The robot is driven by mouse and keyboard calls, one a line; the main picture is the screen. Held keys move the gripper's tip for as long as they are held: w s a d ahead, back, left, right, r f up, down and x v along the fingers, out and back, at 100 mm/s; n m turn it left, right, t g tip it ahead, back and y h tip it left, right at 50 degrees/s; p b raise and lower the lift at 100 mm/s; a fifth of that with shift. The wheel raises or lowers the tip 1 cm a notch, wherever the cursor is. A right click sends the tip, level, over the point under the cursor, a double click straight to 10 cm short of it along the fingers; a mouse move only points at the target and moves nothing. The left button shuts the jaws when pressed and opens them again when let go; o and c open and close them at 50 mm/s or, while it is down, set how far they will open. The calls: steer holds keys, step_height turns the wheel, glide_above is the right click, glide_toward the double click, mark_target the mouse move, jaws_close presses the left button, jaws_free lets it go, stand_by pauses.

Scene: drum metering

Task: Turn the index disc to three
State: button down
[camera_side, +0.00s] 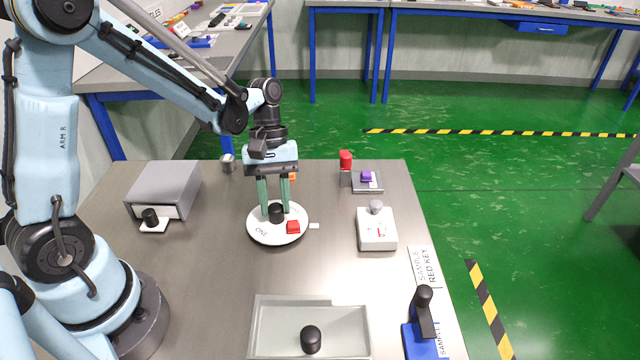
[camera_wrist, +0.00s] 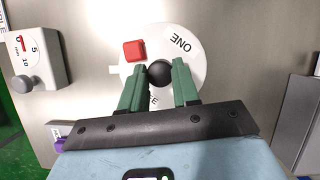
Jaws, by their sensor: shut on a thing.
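The index disc (camera_side: 262,236) is a round white plate on the metal table, with a black knob (camera_side: 276,208) at its middle. The word ONE shows on its front left in the side view; in the wrist view the disc (camera_wrist: 196,72) shows ONE at upper right and another label partly hidden behind my gripper. A red block (camera_side: 293,227) sits on the disc's right part. My gripper (camera_side: 276,207) points down with its green fingers shut on the black knob, which also shows between the fingertips in the wrist view (camera_wrist: 160,73). A small white marker (camera_side: 314,226) lies just right of the disc.
A grey box (camera_side: 163,188) with a drawer and black knob stands left. A white dial unit (camera_side: 377,232) stands right, with a purple item (camera_side: 366,176) on a plate behind it. A grey tray (camera_side: 262,325) with a black knob lies in front. A blue-based black handle (camera_side: 424,310) stands front right.

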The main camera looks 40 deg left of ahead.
steer(key=shift+w+d+m+g+y, duration=0.1)
steer(key=shift+m+g+y, duration=0.3)
steer(key=shift+m, duration=0.95)
steer(key=shift+d+m+g+y, duration=0.1)
steer(key=shift+m+g+y, duration=0.3)
steer(key=shift+m, duration=0.95)
steer(key=shift+m+y, duration=0.8)
steer(key=shift+m, duration=1.9)
steer(key=c, duration=0.8)
jaws_free()
steer(key=shift+r, duration=0.1)
steer(key=v, duration=1.2)
steer(key=shift+w+d, duration=0.2)
steer(key=shift+d, duration=0.1)
steer(key=shift+s, duration=0.1)
